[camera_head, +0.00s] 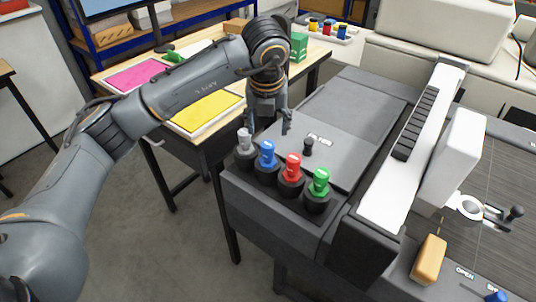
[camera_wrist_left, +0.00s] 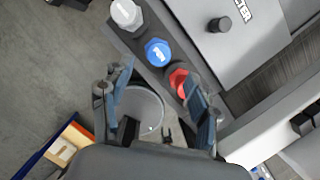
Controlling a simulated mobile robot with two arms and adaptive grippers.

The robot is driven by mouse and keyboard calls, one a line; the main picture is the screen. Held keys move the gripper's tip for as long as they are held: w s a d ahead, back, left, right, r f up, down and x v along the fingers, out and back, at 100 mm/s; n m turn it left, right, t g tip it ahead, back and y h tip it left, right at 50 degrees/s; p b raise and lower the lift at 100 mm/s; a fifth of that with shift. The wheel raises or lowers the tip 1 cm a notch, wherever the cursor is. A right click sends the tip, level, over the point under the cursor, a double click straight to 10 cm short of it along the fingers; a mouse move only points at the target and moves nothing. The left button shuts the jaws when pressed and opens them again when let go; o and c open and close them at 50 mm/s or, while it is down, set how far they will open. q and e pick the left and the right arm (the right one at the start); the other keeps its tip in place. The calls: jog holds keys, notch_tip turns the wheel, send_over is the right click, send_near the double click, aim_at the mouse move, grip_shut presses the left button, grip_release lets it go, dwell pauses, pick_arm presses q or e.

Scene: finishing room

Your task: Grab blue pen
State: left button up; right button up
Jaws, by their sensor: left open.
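The blue pen (camera_head: 267,155) stands upright in a dark holder on the near-left edge of the grey machine, between a grey-white one (camera_head: 245,142) and a red one (camera_head: 292,168). A green one (camera_head: 320,182) ends the row. My left gripper (camera_head: 269,127) is open and empty, its fingers pointing down just behind and above the blue pen. In the left wrist view, the blue cap (camera_wrist_left: 157,52) shows beyond the open fingers (camera_wrist_left: 160,85), and the red cap (camera_wrist_left: 178,82) is partly hidden by the right finger. My right gripper is out of view.
The grey machine (camera_head: 350,110) has a small black knob (camera_head: 308,147) close to the pens. A tall white bar (camera_head: 415,140) rises to the right. A wooden table (camera_head: 205,135) with pink and yellow sheets lies behind my left arm.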

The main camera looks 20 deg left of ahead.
aim_at(268, 145)
pick_arm(q)
jog(key=p+x, duration=0.1)
jog(key=x, duration=0.3)
jog(key=shift+f, duration=0.4)
jog(key=p+x, duration=0.3)
jog(key=x, duration=0.1)
jog(key=shift+f, duration=0.45)
jog(key=c, duration=1.3)
